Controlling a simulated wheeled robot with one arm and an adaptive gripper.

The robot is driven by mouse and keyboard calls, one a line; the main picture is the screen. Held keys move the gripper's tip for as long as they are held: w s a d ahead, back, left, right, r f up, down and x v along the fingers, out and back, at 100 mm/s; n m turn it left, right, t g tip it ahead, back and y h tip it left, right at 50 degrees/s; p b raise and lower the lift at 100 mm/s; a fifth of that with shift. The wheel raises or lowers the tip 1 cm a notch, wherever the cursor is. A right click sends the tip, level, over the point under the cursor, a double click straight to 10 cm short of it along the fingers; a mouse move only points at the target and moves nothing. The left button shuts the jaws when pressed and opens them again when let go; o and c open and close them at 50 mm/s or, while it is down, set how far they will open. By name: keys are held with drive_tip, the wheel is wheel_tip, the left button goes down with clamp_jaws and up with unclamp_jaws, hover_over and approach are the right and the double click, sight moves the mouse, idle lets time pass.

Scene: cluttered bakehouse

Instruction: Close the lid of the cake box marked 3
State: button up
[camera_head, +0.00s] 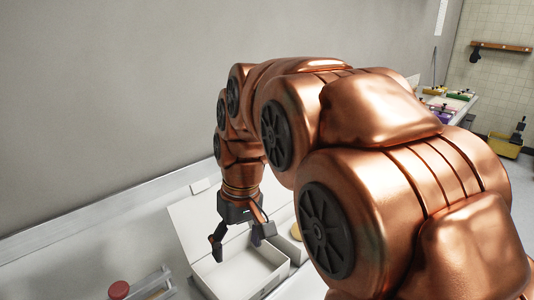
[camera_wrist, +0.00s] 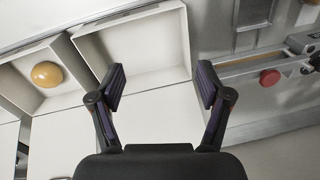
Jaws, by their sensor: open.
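A white cake box (camera_head: 247,276) stands open on the counter at the bottom of the head view. Its lid (camera_head: 190,222) is raised at the wall side. The wrist view shows the box's empty inside (camera_wrist: 140,42) and the white lid panel (camera_wrist: 155,122) behind and between my fingers. My gripper (camera_head: 240,240) is open and empty, pointing down over the box close to the lid. In the wrist view, its spread fingertips (camera_wrist: 160,78) lie across the box's hinge-side edge. I cannot tell whether they touch the lid. No number mark is readable.
A second open white box (camera_wrist: 20,88) holding a round yellow-brown cake (camera_wrist: 46,74) stands beside it. On the other side is a metal fixture with a red knob (camera_head: 118,290). A grey wall (camera_head: 100,100) runs behind the counter. My arm hides much of the right.

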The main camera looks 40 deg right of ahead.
drive_tip(key=w+d+r+n+t+b, duration=0.1)
drive_tip(key=w+d+r, duration=0.3)
drive_tip(key=w+d, duration=0.3)
drive_tip(key=w+d+r+t, duration=0.2)
drive_tip(key=w+d+r, duration=0.3)
drive_tip(key=d, duration=0.4)
drive_tip(key=w+d+r+n+t+b, duration=0.1)
drive_tip(key=w+d+r, duration=0.1)
drive_tip(key=w+d, duration=0.55)
drive_tip(key=shift+h, duration=0.3)
drive_tip(key=shift+d+p+x, duration=0.15)
drive_tip(key=shift+p+x, duration=0.3)
drive_tip(key=shift+x, duration=1.35)
drive_tip(key=shift+d+p+x, duration=0.2)
drive_tip(key=shift+p+x, duration=0.25)
drive_tip(key=shift+x, duration=1.4)
drive_tip(key=shift+c, duration=0.4)
clamp_jaws()
